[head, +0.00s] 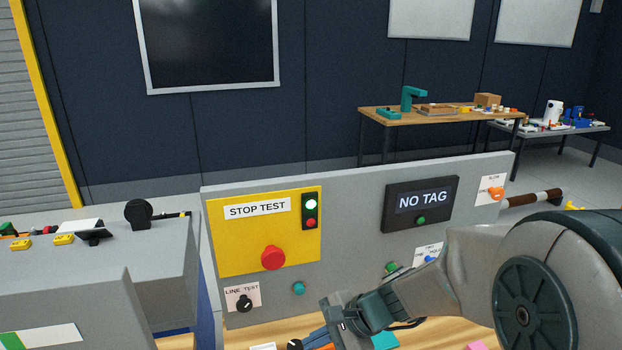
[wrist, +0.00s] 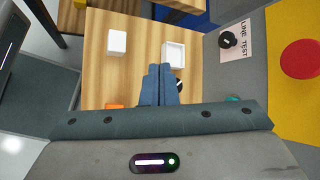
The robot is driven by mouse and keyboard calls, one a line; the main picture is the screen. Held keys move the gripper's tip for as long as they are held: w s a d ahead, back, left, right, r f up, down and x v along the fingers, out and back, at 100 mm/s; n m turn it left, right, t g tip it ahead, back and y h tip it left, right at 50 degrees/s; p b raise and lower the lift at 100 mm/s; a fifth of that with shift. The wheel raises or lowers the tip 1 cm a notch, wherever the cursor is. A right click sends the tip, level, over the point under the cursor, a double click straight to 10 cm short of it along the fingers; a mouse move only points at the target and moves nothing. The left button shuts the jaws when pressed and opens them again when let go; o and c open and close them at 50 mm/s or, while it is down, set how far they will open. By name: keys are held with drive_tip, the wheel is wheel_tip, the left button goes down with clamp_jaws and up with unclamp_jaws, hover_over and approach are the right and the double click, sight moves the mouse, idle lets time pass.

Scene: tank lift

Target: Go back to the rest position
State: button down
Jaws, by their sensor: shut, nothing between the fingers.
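My gripper (head: 316,338) is low in the head view, in front of the grey control panel (head: 350,205) and above the wooden bench top. In the wrist view its two blue fingers (wrist: 160,84) are together with nothing between them. The panel carries a yellow plate (head: 233,247) with a STOP TEST label, a red stop button (head: 273,257) and a small signal light (head: 310,211) lit green at the top. Below are a black LINE TEST knob (head: 244,303) and a teal button (head: 299,288). My arm hides part of the panel's lower right.
A NO TAG display (head: 421,203) and an orange knob (head: 495,192) are on the panel's right. On the bench lie a white block (wrist: 117,42) and a white tray (wrist: 173,47). A grey console (head: 165,262) stands at left. Tables (head: 375,117) stand behind.

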drive_tip(key=s+d+r+n+h, duration=0.3)
drive_tip(key=s+d+n+h, duration=0.1)
drive_tip(key=s+d+n, duration=0.1)
drive_tip(key=s+d+r+n+t+h, duration=0.1)
drive_tip(key=s+d+r+n+h, duration=0.2)
drive_tip(key=d+n, duration=0.4)
drive_tip(key=shift+s+d+r+t+h, duration=0.2)
drive_tip(key=shift+s+d+t+h, duration=0.1)
drive_tip(key=shift+s+d+h, duration=0.65)
drive_tip(key=shift+s+d, duration=0.1)
idle(0.7)
